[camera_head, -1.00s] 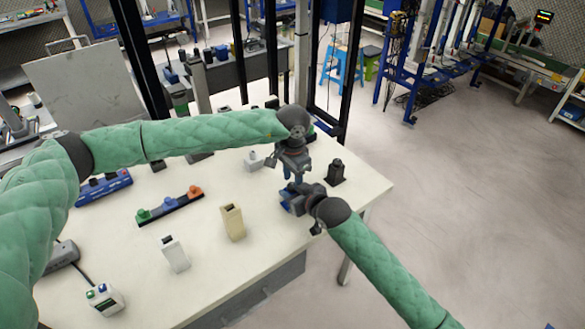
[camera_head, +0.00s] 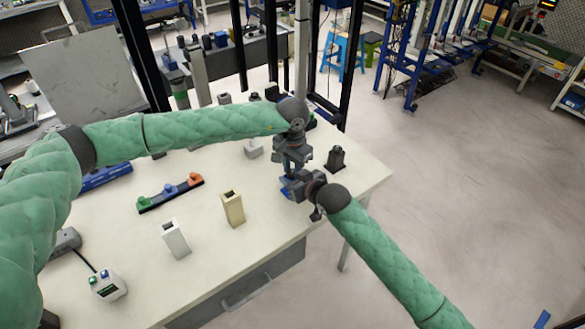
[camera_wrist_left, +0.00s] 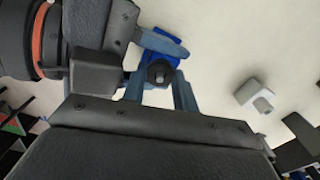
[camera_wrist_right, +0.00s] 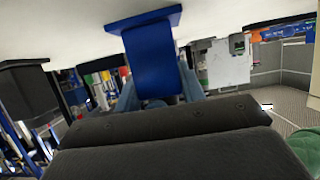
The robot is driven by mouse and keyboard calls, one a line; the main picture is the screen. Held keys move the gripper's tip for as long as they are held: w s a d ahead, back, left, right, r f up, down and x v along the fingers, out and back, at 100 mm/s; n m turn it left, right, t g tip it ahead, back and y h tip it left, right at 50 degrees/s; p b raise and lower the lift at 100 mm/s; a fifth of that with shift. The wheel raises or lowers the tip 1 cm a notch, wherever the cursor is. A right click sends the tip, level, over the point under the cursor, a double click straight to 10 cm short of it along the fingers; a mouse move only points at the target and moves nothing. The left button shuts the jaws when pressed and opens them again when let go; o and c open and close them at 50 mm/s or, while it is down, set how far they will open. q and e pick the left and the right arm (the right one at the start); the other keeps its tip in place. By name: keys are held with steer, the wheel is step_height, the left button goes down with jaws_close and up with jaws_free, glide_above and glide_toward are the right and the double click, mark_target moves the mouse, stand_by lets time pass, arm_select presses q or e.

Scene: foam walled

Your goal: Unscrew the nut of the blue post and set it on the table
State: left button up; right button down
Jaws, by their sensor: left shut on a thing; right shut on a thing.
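The blue post (camera_head: 286,187) stands near the right edge of the cream table (camera_head: 290,225), mostly hidden by my grippers in the head view. In the right wrist view its blue body and flange (camera_wrist_right: 150,58) show upside down. My right gripper (camera_head: 289,190) is shut on the post from the side, its fingers on either side of the body. My left gripper (camera_head: 289,174) is directly above, pointing down. In the left wrist view its fingers are shut around the dark grey nut (camera_wrist_left: 160,72) at the top of the post. I cannot tell whether the nut is still threaded.
A black post (camera_head: 336,159) stands to the right and a grey-white one (camera_head: 253,148) behind left. A beige post (camera_head: 232,209), a white post (camera_head: 175,239) and a strip with coloured knobs (camera_head: 170,192) stand to the left. Bare table lies in front.

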arm_select(q)
steer(key=shift+n, duration=0.4)
steer(key=o, duration=1.1)
steer(key=shift+d+r, duration=0.1)
